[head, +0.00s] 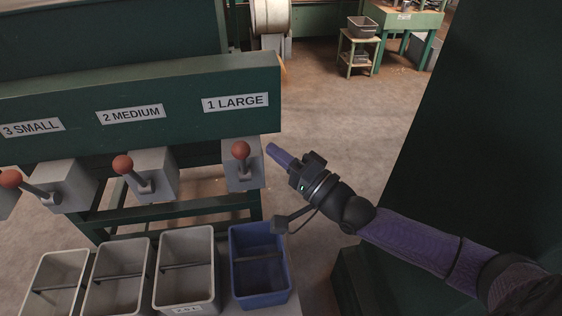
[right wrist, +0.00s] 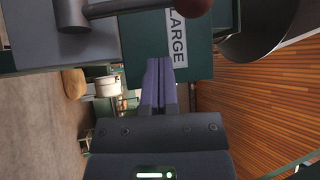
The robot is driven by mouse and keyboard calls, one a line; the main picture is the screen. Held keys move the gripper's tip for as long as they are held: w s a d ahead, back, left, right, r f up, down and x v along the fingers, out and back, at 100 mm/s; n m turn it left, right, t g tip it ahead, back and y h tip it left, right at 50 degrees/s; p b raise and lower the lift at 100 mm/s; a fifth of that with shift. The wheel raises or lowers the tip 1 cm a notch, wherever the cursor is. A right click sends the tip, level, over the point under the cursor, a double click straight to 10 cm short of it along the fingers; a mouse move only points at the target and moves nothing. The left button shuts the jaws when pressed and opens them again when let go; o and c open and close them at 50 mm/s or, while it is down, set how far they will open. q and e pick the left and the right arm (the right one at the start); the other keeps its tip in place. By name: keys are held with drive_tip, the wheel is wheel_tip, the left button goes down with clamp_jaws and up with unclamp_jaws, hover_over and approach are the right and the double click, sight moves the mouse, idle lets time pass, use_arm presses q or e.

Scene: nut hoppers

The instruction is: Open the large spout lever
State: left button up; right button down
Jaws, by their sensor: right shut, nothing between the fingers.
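The large spout lever (head: 241,151) has a red-brown ball knob on a grey stem, under the label "1 LARGE" (head: 235,102). It stands roughly upright on the front of its grey spout box (head: 243,178). My right gripper (head: 271,149) is shut and empty, just to the right of the lever and apart from it. In the right wrist view the shut purple fingers (right wrist: 158,62) point toward the green panel with "LARGE" (right wrist: 177,38). The lever stem (right wrist: 125,8) and part of its knob (right wrist: 197,5) show at the top edge. My left gripper is not in view.
The medium lever (head: 122,164) and small lever (head: 12,179) stand further left. Below the spouts are several grey bins (head: 187,229) and a blue bin (head: 233,262) under the large spout. A dark green cabinet (head: 470,130) rises at the right. Open floor (head: 340,130) lies behind my gripper.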

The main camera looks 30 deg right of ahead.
sight(243, 164)
drive_tip(key=b+x, duration=0.1)
drive_tip(key=x, duration=0.4)
drive_tip(key=shift+w+a, duration=0.1)
drive_tip(key=shift+w, duration=0.25)
drive_tip(key=s, duration=0.1)
drive_tip(key=s+a, duration=0.1)
drive_tip(key=s+f, duration=0.1)
drive_tip(key=shift+s+a+p, duration=0.1)
drive_tip(key=shift+a+p, duration=0.2)
drive_tip(key=shift+a, duration=0.05)
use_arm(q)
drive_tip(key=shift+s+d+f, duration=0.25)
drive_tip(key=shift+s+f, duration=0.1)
use_arm(e)
drive_tip(key=shift+s, duration=0.1)
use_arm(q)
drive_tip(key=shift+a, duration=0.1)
